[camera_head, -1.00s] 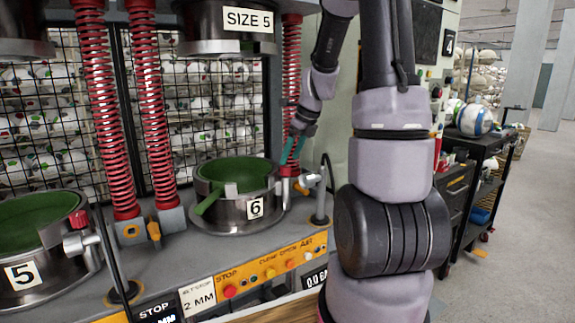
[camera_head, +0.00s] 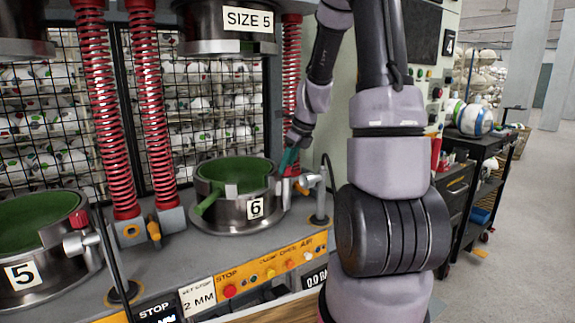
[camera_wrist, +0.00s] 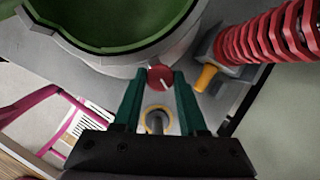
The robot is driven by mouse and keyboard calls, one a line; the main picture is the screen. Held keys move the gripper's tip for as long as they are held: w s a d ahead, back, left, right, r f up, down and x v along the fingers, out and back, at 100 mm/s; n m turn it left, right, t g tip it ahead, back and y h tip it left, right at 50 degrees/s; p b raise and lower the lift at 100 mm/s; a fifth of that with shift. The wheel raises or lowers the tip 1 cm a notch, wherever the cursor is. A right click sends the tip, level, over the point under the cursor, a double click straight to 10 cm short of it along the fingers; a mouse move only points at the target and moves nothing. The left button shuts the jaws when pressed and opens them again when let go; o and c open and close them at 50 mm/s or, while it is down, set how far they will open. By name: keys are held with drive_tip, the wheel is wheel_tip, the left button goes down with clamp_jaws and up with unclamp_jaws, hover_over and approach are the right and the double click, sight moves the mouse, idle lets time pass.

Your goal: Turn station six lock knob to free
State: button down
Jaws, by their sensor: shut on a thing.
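The station six bowl (camera_head: 232,216) is a steel ring with a green inside and a "6" label, standing on the press bench. Its lock knob (camera_wrist: 161,77) is red with a white line and sits at the bowl's rim in the wrist view. My gripper (camera_wrist: 161,74) has its green fingers on either side of the knob and is shut on it. In the head view my gripper (camera_head: 287,163) reaches down at the right side of the bowl, and its fingertips and the knob are hard to make out there.
Red springs (camera_head: 150,105) stand behind the bowl. An orange-tipped fitting (camera_head: 303,187) and steel cylinder lie right of it. The station five bowl (camera_head: 40,245) is at the left. A button panel (camera_head: 265,275) runs along the front edge.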

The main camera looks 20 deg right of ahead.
drive_tip(key=shift+n, duration=0.3)
drive_tip(key=shift+w+d+n+g+y, duration=0.1)
drive_tip(key=shift+n+g+y, duration=0.3)
drive_tip(key=shift+n, duration=0.9)
drive_tip(key=shift+w+n+g+y, duration=0.1)
drive_tip(key=shift+n+g+y, duration=0.25)
drive_tip(key=shift+n, duration=0.95)
drive_tip(key=shift+c, duration=2.2)
unclamp_jaws()
drive_tip(key=v, duration=1.1)
